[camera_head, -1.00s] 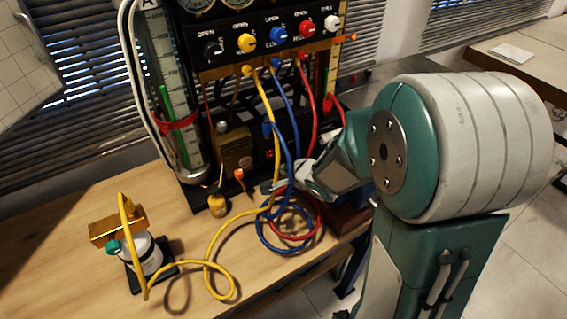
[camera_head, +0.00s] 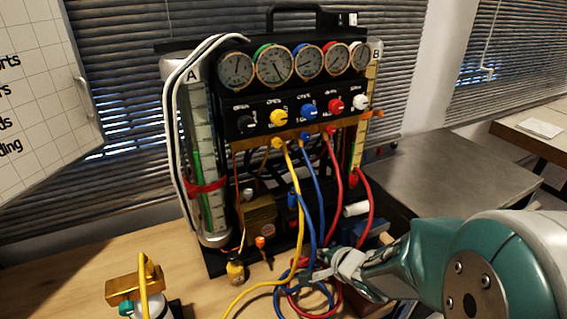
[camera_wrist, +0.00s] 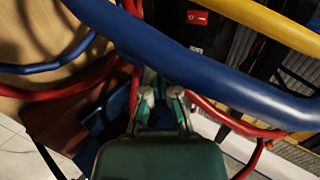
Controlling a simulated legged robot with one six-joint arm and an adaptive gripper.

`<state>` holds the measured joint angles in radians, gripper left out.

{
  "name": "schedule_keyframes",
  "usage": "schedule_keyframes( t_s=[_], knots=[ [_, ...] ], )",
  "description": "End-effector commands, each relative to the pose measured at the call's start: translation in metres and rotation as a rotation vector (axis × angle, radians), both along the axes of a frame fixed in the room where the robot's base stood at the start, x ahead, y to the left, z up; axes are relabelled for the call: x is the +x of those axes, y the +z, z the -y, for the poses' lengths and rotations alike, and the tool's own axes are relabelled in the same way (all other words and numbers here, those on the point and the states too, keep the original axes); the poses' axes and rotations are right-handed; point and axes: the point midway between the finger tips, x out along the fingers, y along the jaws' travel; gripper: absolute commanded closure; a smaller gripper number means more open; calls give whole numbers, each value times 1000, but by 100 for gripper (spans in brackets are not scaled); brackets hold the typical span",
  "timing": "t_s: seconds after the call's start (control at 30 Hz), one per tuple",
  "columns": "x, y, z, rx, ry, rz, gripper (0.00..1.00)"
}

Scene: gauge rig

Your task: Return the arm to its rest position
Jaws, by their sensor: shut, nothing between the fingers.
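My gripper (camera_head: 308,276) is low in front of the gauge rig (camera_head: 288,119), among the coiled hoses at the table's front edge. In the wrist view my gripper (camera_wrist: 159,98) points forward with its fingers together and nothing between them. A thick blue hose (camera_wrist: 190,62) crosses close in front of the wrist camera, with a yellow hose (camera_wrist: 265,22) above and red hoses (camera_wrist: 65,91) at the sides. Whether the fingers touch any hose I cannot tell. My arm comes in from the lower right.
A gold-topped bottle (camera_head: 135,287) stands at the lower left of the wooden table (camera_head: 90,255). A metal table (camera_head: 455,170) lies to the right. Blue, red and yellow hoses hang from the rig's valves.

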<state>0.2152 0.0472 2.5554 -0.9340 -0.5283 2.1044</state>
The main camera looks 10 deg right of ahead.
Motion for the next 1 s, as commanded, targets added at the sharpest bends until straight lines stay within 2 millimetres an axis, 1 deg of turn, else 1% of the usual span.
schedule_keyframes(
  t_s=[0.07,0.13,0.27,0.4,0.47,0.6,0.73,0.87,1.0],
  knots=[
    [1,4,3,-33,0,10,100],
    [1,13,7,-109,3,24,100],
    [-5,37,22,-334,20,38,100],
    [-20,62,35,-559,58,6,100],
    [-29,72,39,-642,84,-17,100],
    [-55,92,41,-801,178,-85,100],
    [-83,108,37,-908,308,-148,100],
    [-116,120,25,-981,481,-194,100],
    [-151,130,7,-1025,696,-206,100]
  ],
)
